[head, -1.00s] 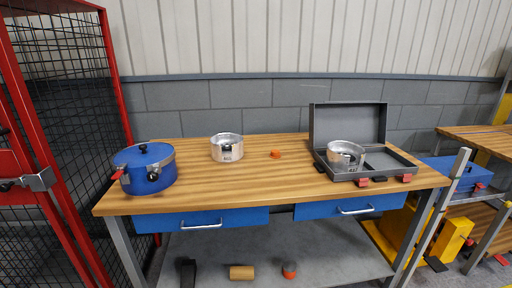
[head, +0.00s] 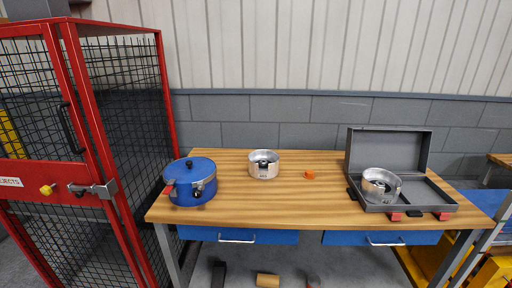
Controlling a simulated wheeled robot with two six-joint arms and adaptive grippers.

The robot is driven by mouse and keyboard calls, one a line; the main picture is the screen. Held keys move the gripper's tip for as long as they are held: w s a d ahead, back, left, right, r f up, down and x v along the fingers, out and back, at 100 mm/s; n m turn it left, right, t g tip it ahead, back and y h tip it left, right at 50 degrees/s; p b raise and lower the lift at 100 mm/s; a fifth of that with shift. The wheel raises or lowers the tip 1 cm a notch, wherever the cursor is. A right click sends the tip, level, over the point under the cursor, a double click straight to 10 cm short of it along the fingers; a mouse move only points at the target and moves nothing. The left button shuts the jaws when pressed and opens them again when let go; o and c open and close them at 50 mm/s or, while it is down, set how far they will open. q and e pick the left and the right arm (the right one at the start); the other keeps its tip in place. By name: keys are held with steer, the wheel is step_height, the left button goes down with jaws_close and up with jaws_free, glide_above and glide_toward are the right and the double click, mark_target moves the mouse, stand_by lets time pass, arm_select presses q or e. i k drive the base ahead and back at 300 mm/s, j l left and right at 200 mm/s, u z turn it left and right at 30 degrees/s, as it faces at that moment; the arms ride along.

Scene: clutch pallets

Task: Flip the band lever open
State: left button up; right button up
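A blue drum-shaped pot (head: 190,190) with a blue lid and a black knob stands at the left end of the wooden workbench (head: 320,215). A metal band runs around its upper part. A red lever (head: 169,188) shows on the band at the pot's left side; it is too small to tell how far it is swung. A black fitting (head: 197,194) sits on the pot's front. Neither of my grippers shows in the head view.
A red mesh cage (head: 125,130) with a latch (head: 95,188) stands left of the bench. A silver ring part (head: 264,165), an orange piece (head: 310,174) and an open grey case (head: 415,190) holding another silver part (head: 381,185) are on the bench. The bench front is clear.

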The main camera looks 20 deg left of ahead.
mark_target(169, 189)
steer(key=u, duration=1.25)
steer(key=i+j+z, duration=0.1)
steer(key=j, duration=0.25)
steer(key=i+j, duration=0.2)
steer(key=j, duration=0.15)
steer(key=i+j+z, duration=0.15)
steer(key=j, duration=0.15)
steer(key=i+j, duration=0.1)
steer(key=j, duration=0.25)
steer(key=z, duration=0.05)
